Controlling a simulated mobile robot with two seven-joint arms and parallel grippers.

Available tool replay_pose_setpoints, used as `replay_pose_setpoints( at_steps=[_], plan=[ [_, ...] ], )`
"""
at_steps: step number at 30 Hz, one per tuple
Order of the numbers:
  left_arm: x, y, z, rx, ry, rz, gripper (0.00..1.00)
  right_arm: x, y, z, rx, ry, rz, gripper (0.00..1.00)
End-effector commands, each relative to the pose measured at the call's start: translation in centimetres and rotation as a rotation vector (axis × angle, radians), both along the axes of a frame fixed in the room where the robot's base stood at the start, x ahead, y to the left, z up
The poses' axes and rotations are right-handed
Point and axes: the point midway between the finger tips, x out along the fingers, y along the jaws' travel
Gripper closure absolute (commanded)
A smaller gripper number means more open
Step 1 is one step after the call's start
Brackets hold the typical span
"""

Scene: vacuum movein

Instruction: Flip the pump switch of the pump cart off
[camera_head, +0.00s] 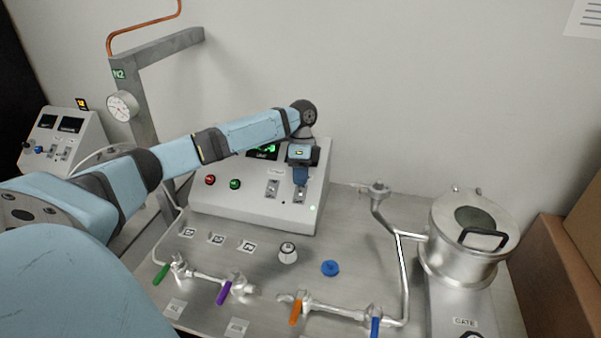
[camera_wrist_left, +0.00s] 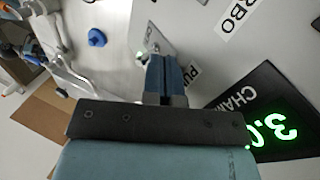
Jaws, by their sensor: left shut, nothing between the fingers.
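The control box (camera_head: 255,205) of the pump cart stands at the back of the steel top. Its sloped panel carries two toggle switch plates. The pump switch plate (camera_head: 299,196) is the right one, partly covered by my left gripper (camera_head: 300,182). In the left wrist view the plate (camera_wrist_left: 160,42) lies just beyond the fingertips, beside a partly hidden label starting "PU". My left gripper (camera_wrist_left: 167,62) is shut and empty, its tips at or very near the toggle. I cannot tell if they touch or which way the lever points. My right gripper is not in view.
The other switch plate (camera_head: 272,188) is just left. A red button (camera_head: 210,180) and green button (camera_head: 235,184) are farther left. A small green light (camera_head: 312,208) glows. Valve pipes, a blue knob (camera_head: 330,268) and a steel chamber (camera_head: 468,235) occupy the top.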

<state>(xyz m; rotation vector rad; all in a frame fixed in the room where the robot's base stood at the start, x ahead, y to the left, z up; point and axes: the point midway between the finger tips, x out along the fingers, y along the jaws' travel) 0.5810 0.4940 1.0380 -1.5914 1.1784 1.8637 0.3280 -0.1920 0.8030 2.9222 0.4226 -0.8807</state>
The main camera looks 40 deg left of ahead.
Motion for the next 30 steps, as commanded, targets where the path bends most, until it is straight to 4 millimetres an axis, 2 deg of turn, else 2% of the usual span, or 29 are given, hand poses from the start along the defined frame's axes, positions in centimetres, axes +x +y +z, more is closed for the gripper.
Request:
replay_pose_setpoints(
  at_steps=[7,30],
  plan=[
    [-0.1,0.0,0.1,0.009,-0.014,0.0,1.0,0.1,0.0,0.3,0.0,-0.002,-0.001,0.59],
    [-0.1,-0.3,0.4,0.129,-0.234,0.0,1.0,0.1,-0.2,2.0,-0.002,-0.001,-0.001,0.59]
  ],
)
